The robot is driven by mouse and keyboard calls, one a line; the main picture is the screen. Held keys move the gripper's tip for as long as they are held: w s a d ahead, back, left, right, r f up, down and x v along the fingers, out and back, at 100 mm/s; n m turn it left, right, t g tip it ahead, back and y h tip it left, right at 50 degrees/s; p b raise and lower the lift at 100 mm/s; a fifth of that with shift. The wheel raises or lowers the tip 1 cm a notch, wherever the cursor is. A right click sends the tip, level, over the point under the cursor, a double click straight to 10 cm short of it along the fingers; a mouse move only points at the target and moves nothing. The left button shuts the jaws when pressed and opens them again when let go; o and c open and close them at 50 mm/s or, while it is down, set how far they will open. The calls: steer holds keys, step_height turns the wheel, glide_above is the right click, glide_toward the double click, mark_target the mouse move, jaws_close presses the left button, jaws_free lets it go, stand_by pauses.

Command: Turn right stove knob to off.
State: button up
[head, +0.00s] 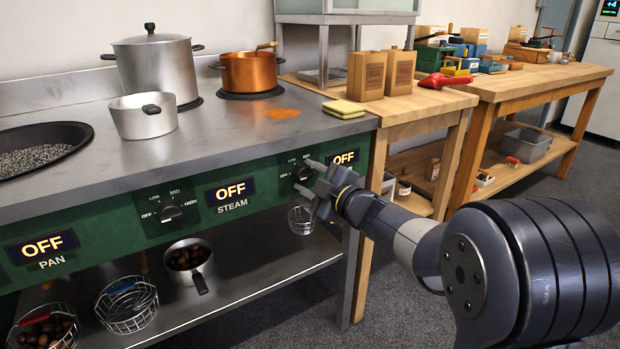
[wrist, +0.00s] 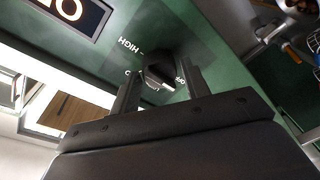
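The right stove knob (head: 302,174) is a black dial on the green front panel, partly hidden behind my gripper in the head view. My gripper (head: 313,178) is at the panel, right in front of this knob. In the wrist view the knob (wrist: 160,74) sits between the two fingers of my gripper (wrist: 160,90), which are open around it with a gap on each side. The HIGH label shows beside it. The display (head: 344,158) right of the knob reads OFF. The knob's pointer direction is hard to tell.
The left knob (head: 170,212) sits between displays reading OFF for PAN (head: 42,246) and STEAM (head: 231,191). A copper pot (head: 247,72), a steel pot (head: 155,68) and a sponge (head: 344,108) stand on the steel counter (head: 225,135). Small baskets hang or stand below the panel.

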steer(key=shift+o, duration=1.3)
steer(key=shift+d, duration=0.1)
steer(key=p+v, duration=0.3)
steer(key=v, duration=0.7)
steer(key=shift+s+d, duration=0.2)
steer(key=shift+s, duration=0.1)
steer(key=shift+w+a, duration=0.1)
steer(key=b+x, duration=0.3)
steer(key=x, duration=0.7)
steer(key=shift+w+a, duration=0.25)
